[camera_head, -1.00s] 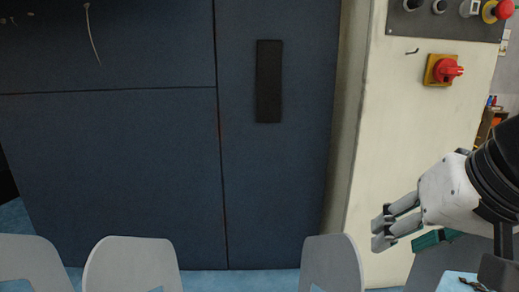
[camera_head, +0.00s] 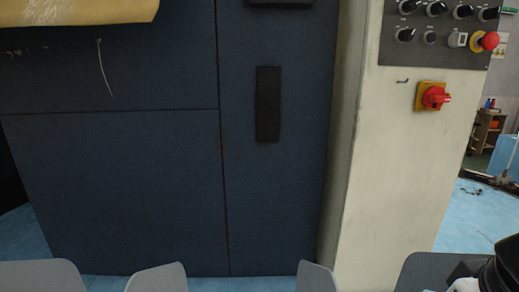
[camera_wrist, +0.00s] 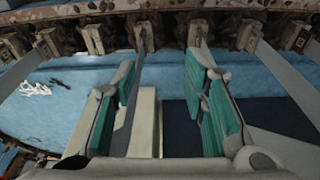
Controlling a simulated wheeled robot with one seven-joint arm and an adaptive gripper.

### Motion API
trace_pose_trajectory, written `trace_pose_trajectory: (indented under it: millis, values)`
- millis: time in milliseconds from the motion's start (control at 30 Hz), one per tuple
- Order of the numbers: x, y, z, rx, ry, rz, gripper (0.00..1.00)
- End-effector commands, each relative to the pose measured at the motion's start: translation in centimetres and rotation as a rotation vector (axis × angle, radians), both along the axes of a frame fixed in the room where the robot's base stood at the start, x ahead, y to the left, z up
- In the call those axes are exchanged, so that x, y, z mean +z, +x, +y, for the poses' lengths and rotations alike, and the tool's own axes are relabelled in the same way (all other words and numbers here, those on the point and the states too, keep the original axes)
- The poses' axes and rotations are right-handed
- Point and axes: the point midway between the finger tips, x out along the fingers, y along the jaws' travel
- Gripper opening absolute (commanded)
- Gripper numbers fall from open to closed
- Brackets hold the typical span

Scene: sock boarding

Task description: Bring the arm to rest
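My gripper (camera_wrist: 164,75) shows in the wrist view with its two teal-padded fingers well apart. It is open, and nothing is clasped between the pads. In the head view only a black and white part of my arm shows in the lower right corner; the fingers are out of that view.
Grey rounded boards (camera_head: 38,276) line the bottom of the head view. In the wrist view, similar boards (camera_wrist: 286,78) join brackets along a rail at the top. A dark blue cabinet (camera_head: 110,190) and a cream pillar (camera_head: 390,170) with a control panel (camera_head: 430,52) stand ahead. Blue floor is right.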

Motion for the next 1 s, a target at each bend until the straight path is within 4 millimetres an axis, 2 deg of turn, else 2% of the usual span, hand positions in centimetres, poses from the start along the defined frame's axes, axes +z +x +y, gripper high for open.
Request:
trace_pose_trajectory:
  millis: [33,100,300,433,600,1000]
  values:
    - [2.1,-0.3,0.0,0.002,0.0,-0.016,0.4]
    - [3.9,-0.3,0.1,0.004,0.001,-0.042,0.4]
    - [8.9,-0.5,0.1,0.01,0.001,-0.116,0.4]
    - [11.3,-0.8,0.2,0.012,0.001,-0.154,0.4]
    - [12.8,-0.8,0.2,0.015,0.001,-0.182,0.4]
    - [13.0,-0.8,0.2,0.015,0.001,-0.186,0.4]
